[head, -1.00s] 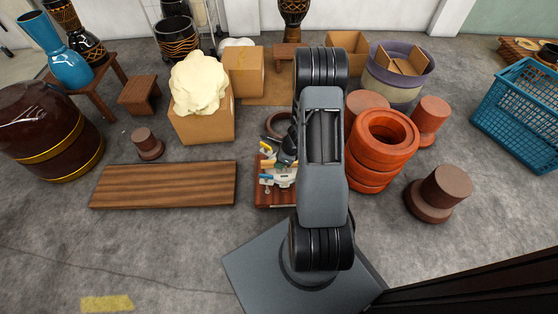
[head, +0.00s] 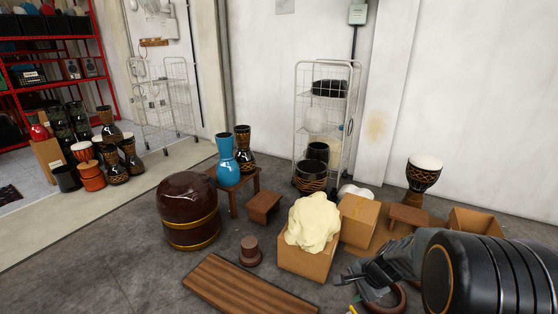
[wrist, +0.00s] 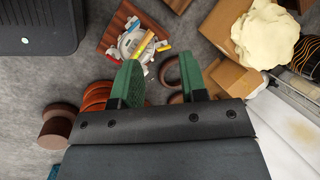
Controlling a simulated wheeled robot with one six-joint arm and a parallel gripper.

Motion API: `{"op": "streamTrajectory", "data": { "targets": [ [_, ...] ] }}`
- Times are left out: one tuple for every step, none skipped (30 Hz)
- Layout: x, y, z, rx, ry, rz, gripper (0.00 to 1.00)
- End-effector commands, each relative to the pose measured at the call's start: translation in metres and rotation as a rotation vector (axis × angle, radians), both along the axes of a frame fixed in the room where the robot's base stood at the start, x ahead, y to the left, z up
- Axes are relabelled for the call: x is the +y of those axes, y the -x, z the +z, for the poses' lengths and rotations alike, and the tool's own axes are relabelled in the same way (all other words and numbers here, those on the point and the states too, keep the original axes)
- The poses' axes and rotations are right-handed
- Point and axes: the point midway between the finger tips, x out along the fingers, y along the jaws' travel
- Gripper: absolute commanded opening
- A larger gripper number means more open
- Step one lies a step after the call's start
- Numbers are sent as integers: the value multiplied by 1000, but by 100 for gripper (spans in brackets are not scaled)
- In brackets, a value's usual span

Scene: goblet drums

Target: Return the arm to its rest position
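My arm shows in the head view at the lower right, with a large black ribbed joint close to the camera and a grey link behind it. My gripper shows in the wrist view (wrist: 160,76) with its two green fingers spread apart and nothing held between them. It hangs above the floor, with a dark ring (wrist: 172,72) lying below, behind the fingers. In the head view the gripper end is partly hidden by my arm, beside the cardboard box (head: 305,264) with the cream cloth (head: 313,222).
A white wire rack (head: 297,110) is against the wall. In the wrist view, a small board (wrist: 118,28) holds tools.

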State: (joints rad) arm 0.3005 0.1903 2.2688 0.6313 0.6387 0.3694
Motion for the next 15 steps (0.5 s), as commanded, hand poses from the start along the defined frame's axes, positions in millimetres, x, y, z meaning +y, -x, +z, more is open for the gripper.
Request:
{"op": "streamTrajectory", "data": {
  "targets": [
    [12,8,63,-43,47,122,39],
    [19,14,85,-63,77,199,39],
    [26,23,114,-88,119,299,39],
    [31,30,135,-107,152,373,39],
    [35,38,154,-123,184,441,39],
    [40,47,178,-144,227,531,39],
    [43,55,194,-157,258,591,39],
    [45,61,210,-171,290,650,39],
    [48,70,228,-185,330,722,39],
    [49,76,241,-196,359,769,39],
    [50,82,252,-205,387,817,39],
    [51,89,265,-215,421,870,39],
    [51,93,274,-222,445,906,39],
    [51,98,282,-227,468,939,39],
    [51,103,290,-233,493,977,39]
  ]
}}
